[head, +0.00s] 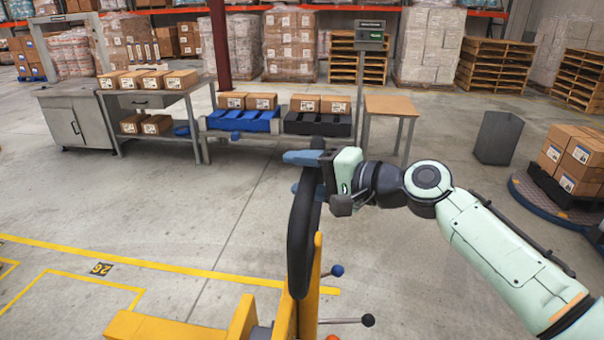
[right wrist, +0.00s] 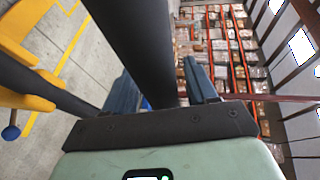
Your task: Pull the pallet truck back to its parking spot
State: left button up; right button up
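The yellow pallet truck (head: 309,290) stands at the bottom middle of the head view, with a black loop handle (head: 300,240) rising from it. My right gripper (head: 298,172) is at the top of this handle, its blue fingers on both sides of the black bar. In the right wrist view the bar (right wrist: 140,45) runs between the two fingers (right wrist: 162,92), and the grip looks closed on it. The palm hides part of the bar. My left gripper is out of view. The truck's forks are not clearly visible.
Yellow floor lines (head: 150,262) and a number plate (head: 101,269) lie at left. Ahead stand a bench with blue (head: 243,122) and black trays, a cabinet (head: 75,122) and a small table (head: 392,106). A grey bin (head: 498,137) and a loaded round platform (head: 545,205) are at right.

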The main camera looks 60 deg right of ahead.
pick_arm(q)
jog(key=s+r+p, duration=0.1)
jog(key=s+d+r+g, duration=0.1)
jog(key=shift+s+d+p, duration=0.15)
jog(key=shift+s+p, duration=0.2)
pick_arm(e)
jog(key=s+r, duration=0.2)
jog(key=s, duration=1.1)
jog(key=shift+r, duration=0.15)
